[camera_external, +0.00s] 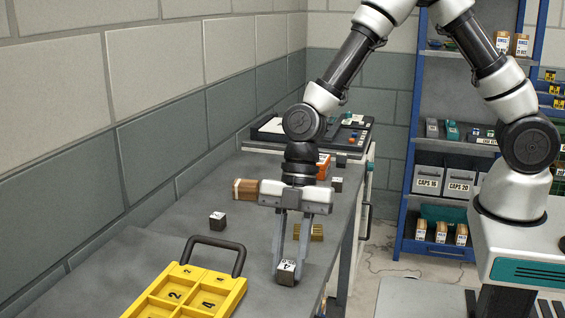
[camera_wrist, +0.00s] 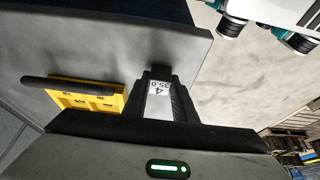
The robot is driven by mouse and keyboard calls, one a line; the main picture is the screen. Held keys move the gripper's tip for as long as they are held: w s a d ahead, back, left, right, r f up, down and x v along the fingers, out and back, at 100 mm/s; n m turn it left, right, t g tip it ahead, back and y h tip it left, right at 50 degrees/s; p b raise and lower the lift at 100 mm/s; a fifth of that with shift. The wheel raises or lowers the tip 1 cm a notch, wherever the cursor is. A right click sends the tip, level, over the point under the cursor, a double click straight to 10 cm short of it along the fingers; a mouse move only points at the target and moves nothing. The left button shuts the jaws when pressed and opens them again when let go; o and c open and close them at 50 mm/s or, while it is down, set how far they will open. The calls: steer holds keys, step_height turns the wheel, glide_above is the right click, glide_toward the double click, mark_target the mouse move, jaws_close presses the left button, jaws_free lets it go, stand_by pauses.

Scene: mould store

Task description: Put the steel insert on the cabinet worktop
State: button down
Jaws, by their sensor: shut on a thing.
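A small dark steel insert (camera_external: 286,272) with a white label marked 4 sits between the fingertips of my gripper (camera_external: 288,268), which is shut on it. It is low over the grey worktop (camera_external: 262,180), near the right edge; I cannot tell whether it touches the surface. In the wrist view the insert's label (camera_wrist: 159,88) reads 4 and 35.0 between the two dark fingers (camera_wrist: 160,95). The yellow numbered tray (camera_external: 190,292) with a black handle is left of my gripper, and it also shows in the wrist view (camera_wrist: 75,101).
Another small dark block (camera_external: 217,221) stands on the worktop to the left. A brown block (camera_external: 245,189), a brass-coloured block (camera_external: 309,232) and a dark block (camera_external: 337,184) are farther back. A blue shelf rack (camera_external: 401,210) stands at the right. The worktop's right edge is close.

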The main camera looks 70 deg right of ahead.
steer(key=shift+f, duration=0.2)
steer(key=c, duration=1.5)
jaws_free()
steer(key=shift+o, duration=0.2)
steer(key=shift+r, duration=0.1)
steer(key=shift+r, duration=0.2)
steer(key=v, duration=1.1)
steer(key=shift+d+r, duration=0.25)
steer(key=shift+r, duration=0.1)
